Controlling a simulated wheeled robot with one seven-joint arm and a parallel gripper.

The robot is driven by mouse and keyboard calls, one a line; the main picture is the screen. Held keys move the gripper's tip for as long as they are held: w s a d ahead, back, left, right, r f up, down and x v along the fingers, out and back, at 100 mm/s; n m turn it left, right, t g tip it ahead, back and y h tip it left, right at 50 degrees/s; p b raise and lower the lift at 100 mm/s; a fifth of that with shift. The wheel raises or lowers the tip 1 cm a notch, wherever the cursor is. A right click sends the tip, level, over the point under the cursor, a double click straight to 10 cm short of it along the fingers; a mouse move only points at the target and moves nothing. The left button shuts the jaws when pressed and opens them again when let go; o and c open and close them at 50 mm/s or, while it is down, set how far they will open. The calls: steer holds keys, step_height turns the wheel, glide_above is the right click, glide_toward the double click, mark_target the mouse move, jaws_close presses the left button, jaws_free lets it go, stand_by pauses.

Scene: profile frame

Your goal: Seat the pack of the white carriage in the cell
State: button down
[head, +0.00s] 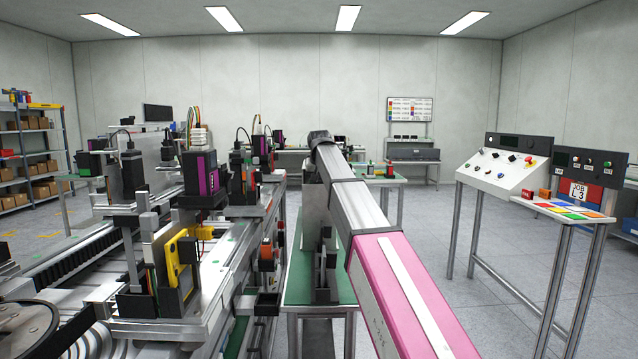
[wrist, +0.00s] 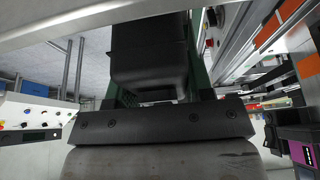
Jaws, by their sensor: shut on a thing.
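My gripper (head: 326,285) hangs below the bent end of my arm, over a green-topped bench in the head view; its fingertips are hard to make out there. In the wrist view its dark body crosses the middle, and a black block (wrist: 150,50) sits just beyond it. My gripper is shut on this block. I cannot tell whether it is the pack. A machine bed at left bears black units with purple-faced blocks (head: 200,172) and a yellow bracket (head: 180,255). Which carriage is the white one, and the cell, I cannot tell.
The green-topped bench (head: 292,285) stands close beside the metal machine bed (head: 150,325). A sloped control console (head: 503,165) and a panel stand with coloured tiles (head: 570,208) are at right. Shelves (head: 30,150) stand far left. Floor between bench and console is clear.

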steer(key=shift+f, duration=2)
stand_by(0.5)
steer(key=shift+c, duration=2.2)
jaws_free()
steer(key=v, duration=1)
steer(key=shift+s+r, duration=0.15)
steer(key=shift+r, duration=0.25)
